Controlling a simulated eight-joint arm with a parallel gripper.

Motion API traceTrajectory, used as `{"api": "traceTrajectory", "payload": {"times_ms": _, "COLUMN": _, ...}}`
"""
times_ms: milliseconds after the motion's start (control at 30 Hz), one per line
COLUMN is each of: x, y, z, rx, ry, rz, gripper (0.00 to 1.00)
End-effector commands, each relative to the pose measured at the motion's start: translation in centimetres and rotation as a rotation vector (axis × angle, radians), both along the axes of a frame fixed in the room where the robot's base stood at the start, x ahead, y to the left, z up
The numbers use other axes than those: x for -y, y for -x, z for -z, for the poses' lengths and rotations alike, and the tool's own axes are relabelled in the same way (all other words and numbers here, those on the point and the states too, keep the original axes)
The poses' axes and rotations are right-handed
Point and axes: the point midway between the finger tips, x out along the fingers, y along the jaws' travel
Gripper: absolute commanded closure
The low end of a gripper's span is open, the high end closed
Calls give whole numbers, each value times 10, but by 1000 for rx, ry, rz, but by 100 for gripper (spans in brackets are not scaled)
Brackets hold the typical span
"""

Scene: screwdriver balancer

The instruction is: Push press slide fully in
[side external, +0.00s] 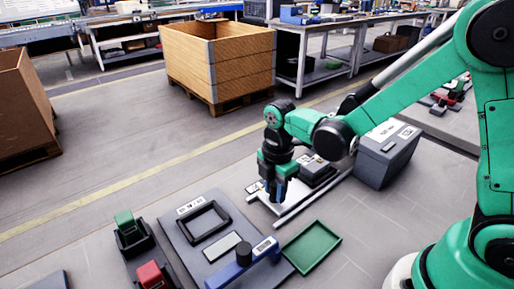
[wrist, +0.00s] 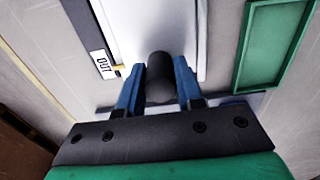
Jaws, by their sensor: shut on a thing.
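The press slide is a white plate (wrist: 150,25) running up the wrist view between pale rails. A dark round knob (wrist: 160,82) stands at its near end. My gripper (wrist: 160,90) has its two blue fingers shut on the knob, one on each side. In the side view my gripper (side external: 275,198) points down at the near end of the slide, beside a pale rail (side external: 312,200). The dark press block (side external: 316,170) stands behind it and to the right. My arm hides part of the slide and press there.
A label reading OUT (wrist: 103,64) lies left of the slide, by a small yellow mark. A green tray (side external: 312,247) lies in front of the rails. A grey mat (side external: 197,262) with a black frame (side external: 204,222) is to the left. A large grey box (side external: 386,155) stands at right.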

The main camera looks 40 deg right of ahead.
Motion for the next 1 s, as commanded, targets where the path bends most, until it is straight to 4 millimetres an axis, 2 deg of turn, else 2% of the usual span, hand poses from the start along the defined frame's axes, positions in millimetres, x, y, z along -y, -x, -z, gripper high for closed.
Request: {"api": "traceTrajectory", "payload": {"times_ms": 1000, "x": 66, "y": -1, "z": 0, "rx": 1, "ry": 1, "rz": 2, "gripper": 100}}
